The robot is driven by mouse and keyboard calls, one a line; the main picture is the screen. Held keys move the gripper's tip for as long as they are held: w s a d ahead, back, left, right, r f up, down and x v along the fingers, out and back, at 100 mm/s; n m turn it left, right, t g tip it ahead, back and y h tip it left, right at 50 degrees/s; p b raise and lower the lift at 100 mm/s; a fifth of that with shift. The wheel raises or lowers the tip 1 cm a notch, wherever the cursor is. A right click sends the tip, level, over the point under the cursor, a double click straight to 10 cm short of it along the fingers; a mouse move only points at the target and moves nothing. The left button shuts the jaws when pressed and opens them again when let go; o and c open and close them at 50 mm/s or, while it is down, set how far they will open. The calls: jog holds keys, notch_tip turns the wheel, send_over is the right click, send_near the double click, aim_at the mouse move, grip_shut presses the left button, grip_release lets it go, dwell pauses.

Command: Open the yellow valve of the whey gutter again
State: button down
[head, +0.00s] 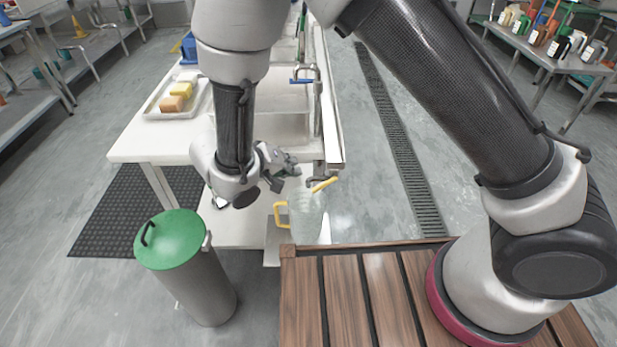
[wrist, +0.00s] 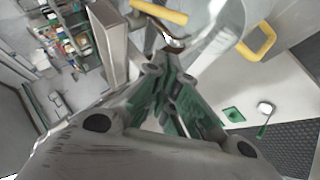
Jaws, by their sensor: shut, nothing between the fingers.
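The yellow valve lever (head: 325,184) sticks out at the near end of the white table's gutter, angled up to the right from a grey metal valve body (head: 317,172). It also shows at the top of the wrist view (wrist: 160,12). A clear jug (head: 308,218) with a yellow handle (head: 281,214) stands below the valve; its handle shows at the upper right of the wrist view (wrist: 259,42). My gripper (head: 291,167) is just left of the valve, apart from the lever. Its green-padded fingers (wrist: 176,88) are shut and empty.
The white table (head: 135,145) holds a tray (head: 160,104) with yellow and tan blocks. A grey bin with a green lid (head: 172,240) stands at the left front. A blue-handled tap (head: 303,80) rises farther back. A floor drain (head: 400,150) runs along the clear right side.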

aim_at(317, 182)
jog(key=w+d+f, duration=0.1)
jog(key=d+f, duration=0.3)
jog(key=f, duration=0.1)
jog(key=shift+d+f, duration=0.15)
jog(key=shift+d, duration=0.1)
jog(key=shift+f+h, duration=0.45)
jog(key=shift+h, duration=0.05)
jog(key=shift+d+f, duration=0.1)
jog(key=shift+f, duration=0.4)
